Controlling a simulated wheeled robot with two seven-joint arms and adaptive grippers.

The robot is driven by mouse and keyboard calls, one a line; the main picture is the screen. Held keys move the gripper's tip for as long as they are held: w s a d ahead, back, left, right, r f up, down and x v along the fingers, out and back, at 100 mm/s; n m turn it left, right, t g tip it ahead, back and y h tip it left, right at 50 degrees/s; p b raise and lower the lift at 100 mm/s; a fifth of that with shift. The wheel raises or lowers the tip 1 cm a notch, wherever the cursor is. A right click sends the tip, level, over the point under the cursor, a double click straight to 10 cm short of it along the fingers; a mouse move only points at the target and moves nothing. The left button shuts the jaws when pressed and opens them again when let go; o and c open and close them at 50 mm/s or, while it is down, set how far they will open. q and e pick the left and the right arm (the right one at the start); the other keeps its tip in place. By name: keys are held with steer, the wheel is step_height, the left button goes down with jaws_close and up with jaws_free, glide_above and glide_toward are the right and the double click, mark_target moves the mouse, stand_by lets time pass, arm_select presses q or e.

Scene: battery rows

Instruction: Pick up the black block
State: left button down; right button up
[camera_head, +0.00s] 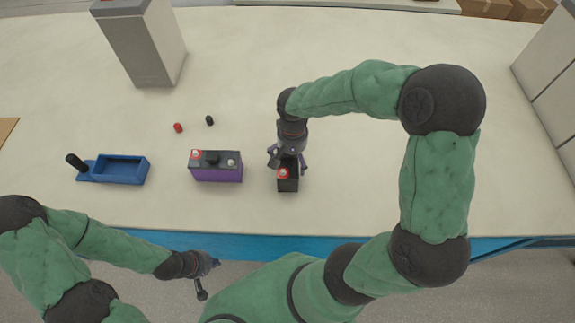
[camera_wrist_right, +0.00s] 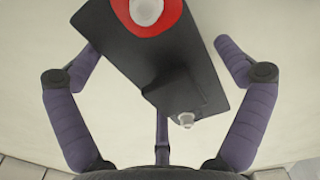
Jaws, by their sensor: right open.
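The black block (camera_head: 288,184) stands on the white table near its front edge, with a red ring and pale terminal on top. In the right wrist view the block's dark top (camera_wrist_right: 165,65) fills the middle, with the red ring (camera_wrist_right: 147,14) at the upper edge and a small pale terminal (camera_wrist_right: 186,119) lower down. My right gripper (camera_head: 287,163) is over the block from behind, its fingers open on either side of it. Part of the block is hidden under the gripper. My left gripper (camera_head: 205,275) is off the table's front edge, empty, its jaw state unclear.
A purple block with a black top (camera_head: 215,172) stands just left of the black block. A blue tray with a black handle (camera_head: 143,171) lies further left. Small red (camera_head: 178,128) and black (camera_head: 209,120) caps lie behind. A grey box-like column (camera_head: 150,50) stands at the back left.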

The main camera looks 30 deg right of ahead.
steer(key=shift+f, duration=0.4)
steer(key=shift+r, duration=0.1)
steer(key=c, duration=1.3)
steer(key=shift+w+r, duration=0.1)
steer(key=shift+c, duration=0.6)
